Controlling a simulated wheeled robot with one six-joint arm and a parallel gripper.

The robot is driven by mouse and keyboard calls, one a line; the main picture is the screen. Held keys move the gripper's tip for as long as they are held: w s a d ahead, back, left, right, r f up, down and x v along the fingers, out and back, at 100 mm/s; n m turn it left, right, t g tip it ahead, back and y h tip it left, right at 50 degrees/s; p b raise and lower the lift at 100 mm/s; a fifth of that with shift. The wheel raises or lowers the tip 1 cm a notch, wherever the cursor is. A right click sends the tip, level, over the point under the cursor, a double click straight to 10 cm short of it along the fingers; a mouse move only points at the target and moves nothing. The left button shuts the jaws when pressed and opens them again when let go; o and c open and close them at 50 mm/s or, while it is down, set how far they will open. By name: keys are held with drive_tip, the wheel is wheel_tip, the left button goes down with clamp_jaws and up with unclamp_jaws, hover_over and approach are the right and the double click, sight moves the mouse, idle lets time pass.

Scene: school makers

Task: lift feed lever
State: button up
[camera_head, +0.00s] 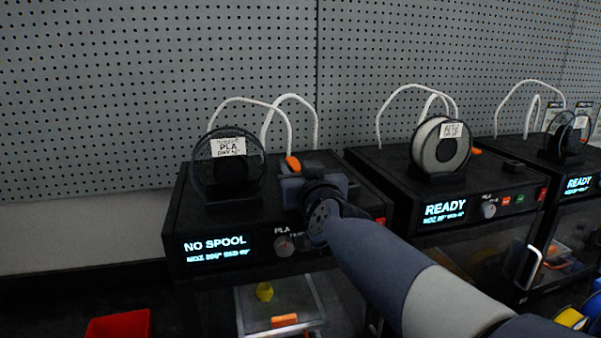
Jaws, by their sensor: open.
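The feed lever (293,163) is a small orange piece on top of the left printer (330,160), at the upper edge of my gripper (305,180). My gripper is over the printer's top, close to the lever. My wrist hides its fingertips, and I cannot tell whether they touch the lever. The left printer's screen (216,248) reads NO SPOOL. A dark, empty-looking spool (229,172) with a PLA label stands on the printer's top, left of my gripper.
A middle printer (385,165) with a white spool (440,145) shows READY, and another READY printer (535,150) stands at right. White tubes arch above them. A perforated wall (150,80) rises behind. A red bin (118,325) sits at the lower left.

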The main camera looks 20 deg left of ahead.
drive_tip(key=shift+c, duration=0.3)
clamp_jaws()
